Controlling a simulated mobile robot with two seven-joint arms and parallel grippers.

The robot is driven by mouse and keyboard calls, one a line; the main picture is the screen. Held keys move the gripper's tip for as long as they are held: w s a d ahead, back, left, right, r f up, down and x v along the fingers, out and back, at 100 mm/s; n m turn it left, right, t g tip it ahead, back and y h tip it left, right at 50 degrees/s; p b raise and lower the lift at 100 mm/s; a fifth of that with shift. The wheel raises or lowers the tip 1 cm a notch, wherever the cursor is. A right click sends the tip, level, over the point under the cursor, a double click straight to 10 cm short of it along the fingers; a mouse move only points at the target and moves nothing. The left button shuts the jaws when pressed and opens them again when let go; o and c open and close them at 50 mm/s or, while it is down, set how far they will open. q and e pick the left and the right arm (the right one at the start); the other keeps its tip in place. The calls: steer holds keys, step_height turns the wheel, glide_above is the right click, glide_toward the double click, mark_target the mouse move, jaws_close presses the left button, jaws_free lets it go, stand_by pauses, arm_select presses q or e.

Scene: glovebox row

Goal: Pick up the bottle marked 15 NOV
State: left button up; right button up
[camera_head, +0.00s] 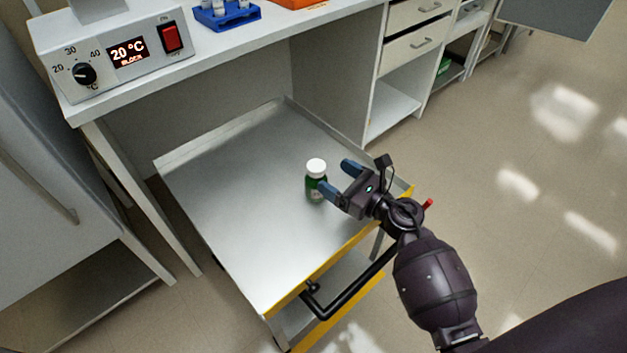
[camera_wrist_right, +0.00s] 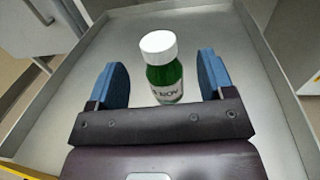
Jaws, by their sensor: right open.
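A green bottle (camera_head: 315,184) with a white cap stands upright on the metal top of a cart (camera_head: 235,215). In the right wrist view the bottle (camera_wrist_right: 165,75) has a white label; the letters "NOV" can be read, and the number before them is hidden or too small to tell. My right gripper (camera_head: 340,178) is open, with its blue fingers close to the bottle. In the right wrist view the gripper (camera_wrist_right: 165,82) has one finger to each side of the bottle, with gaps, and nothing is held. My left gripper is not in view.
The cart top has a raised rim and is otherwise bare, with a black handle (camera_head: 345,300) at its front. A bench with a heater block (camera_head: 120,50) and a blue rack (camera_head: 227,14) stands behind. Drawers (camera_head: 415,45) are at the back right.

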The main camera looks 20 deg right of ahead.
mark_target(312, 162)
steer(key=shift+b+x, duration=0.4)
steer(key=shift+x, duration=3.35)
steer(key=shift+a, duration=0.15)
steer(key=c, duration=1.3)
steer(key=shift+c, duration=0.2)
